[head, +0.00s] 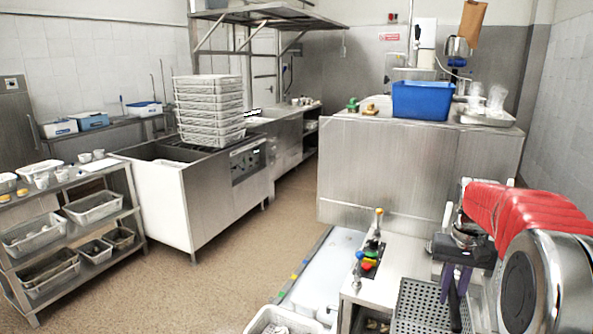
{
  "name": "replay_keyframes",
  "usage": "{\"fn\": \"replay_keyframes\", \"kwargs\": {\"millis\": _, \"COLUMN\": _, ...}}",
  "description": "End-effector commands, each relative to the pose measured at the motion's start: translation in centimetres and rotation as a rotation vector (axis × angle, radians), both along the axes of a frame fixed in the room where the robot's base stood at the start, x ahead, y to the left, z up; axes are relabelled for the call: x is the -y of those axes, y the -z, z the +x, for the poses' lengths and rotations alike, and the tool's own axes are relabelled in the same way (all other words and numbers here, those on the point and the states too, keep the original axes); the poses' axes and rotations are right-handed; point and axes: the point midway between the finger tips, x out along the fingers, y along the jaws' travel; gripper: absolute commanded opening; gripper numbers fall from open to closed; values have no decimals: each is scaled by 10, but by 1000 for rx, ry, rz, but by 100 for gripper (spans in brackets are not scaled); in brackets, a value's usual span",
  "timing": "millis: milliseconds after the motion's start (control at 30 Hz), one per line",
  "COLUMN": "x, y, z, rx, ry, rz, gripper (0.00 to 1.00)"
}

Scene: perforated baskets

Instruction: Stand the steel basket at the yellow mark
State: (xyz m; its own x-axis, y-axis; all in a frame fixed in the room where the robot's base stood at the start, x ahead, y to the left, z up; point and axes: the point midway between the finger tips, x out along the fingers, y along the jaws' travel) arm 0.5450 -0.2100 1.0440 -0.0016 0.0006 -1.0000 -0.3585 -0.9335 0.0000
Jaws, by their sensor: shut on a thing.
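The steel basket (416,306) is a grey perforated basket at the bottom right, partly cut off by the lower picture edge. My gripper (460,285), with a dark body and purple fingers, reaches down at its right side and is shut on it. The exact grip point is partly hidden, and I cannot tell whether the basket's bottom touches the surface below. The yellow mark (293,277) is a small patch on the left edge of a low white surface, among blue, orange and green marks. It lies to the left of the basket, apart from it.
A steel counter with coloured knobs (370,252) stands between the white surface (335,262) and the basket. A white basket (272,322) sits at the white surface's near end. A blue crate (423,100) is on the cabinet behind. Stacked white baskets (208,105) stand further left.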

Motion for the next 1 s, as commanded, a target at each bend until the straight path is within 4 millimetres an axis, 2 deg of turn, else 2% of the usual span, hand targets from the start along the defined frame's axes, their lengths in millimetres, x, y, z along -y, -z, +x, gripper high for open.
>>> {"fn": "replay_keyframes", "kwargs": {"millis": 267, "x": -49, "y": 29, "z": 6, "rx": 1, "ry": -87, "rz": 0, "gripper": 0}}
{"fn": "replay_keyframes", "kwargs": {"millis": 733, "x": -170, "y": 104, "z": 18, "rx": -1, "ry": -299, "rz": 1, "gripper": 0}}
{"fn": "replay_keyframes", "kwargs": {"millis": 900, "x": -198, "y": 121, "z": 22, "rx": 2, "ry": -347, "rz": 0, "gripper": 0}}
{"fn": "replay_keyframes", "kwargs": {"millis": 1000, "x": -206, "y": 126, "z": 23, "rx": 2, "ry": -362, "rz": 0, "gripper": 0}}
